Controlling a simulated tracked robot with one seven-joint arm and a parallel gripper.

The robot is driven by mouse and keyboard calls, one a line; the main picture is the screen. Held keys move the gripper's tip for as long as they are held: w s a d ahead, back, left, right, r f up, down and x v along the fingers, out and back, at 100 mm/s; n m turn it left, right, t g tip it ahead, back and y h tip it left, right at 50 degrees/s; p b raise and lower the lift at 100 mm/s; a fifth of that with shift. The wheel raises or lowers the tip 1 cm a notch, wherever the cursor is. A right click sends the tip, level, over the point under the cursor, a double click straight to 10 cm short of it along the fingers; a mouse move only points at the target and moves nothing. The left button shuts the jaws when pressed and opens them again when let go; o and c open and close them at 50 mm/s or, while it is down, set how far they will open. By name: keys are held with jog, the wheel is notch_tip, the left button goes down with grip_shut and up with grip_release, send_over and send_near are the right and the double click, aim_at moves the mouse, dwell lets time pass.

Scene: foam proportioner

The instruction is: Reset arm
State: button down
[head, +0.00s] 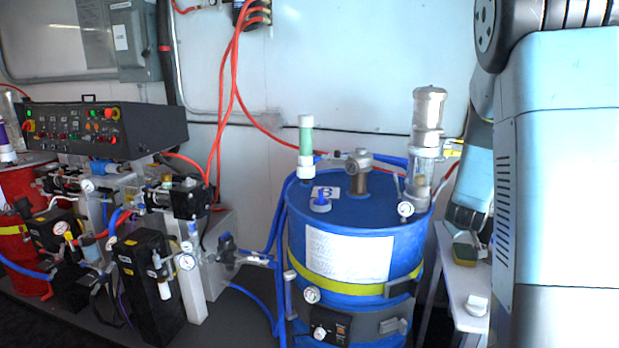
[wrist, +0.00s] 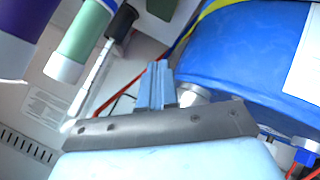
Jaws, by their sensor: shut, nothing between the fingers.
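My arm (head: 560,150) fills the right side of the head view, folded up close to the camera. In the wrist view my gripper (wrist: 157,82) shows as two light-blue fingers pressed together, with nothing between them. The fingers point toward the back, left of a blue drum (wrist: 250,60). They appear clear of it, though the gap is hard to judge. In the head view I cannot make out the fingers; the arm hides much of that side.
The blue drum (head: 350,225), with a pump on top, stands right of centre. A control panel (head: 105,125) and gauges are at left. A red drum (head: 25,195) is at the far left. A white shelf (head: 465,300) is beside my arm. Red hoses (head: 228,90) hang on the wall.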

jog(key=s+a+r+m+y, duration=0.1)
jog(key=s+a+r+y, duration=0.5)
jog(key=s+a+r, duration=0.6)
jog(key=s+a+r+m+g, duration=0.1)
jog(key=s+a+r, duration=0.1)
jog(key=s, duration=0.7)
jog(key=s+a+r+g, duration=0.2)
jog(key=s+a, duration=0.3)
jog(key=s, duration=0.5)
jog(key=shift+s+a+r+m, duration=0.2)
jog(key=shift+s+r+m, duration=0.1)
jog(key=shift+m, duration=0.1)
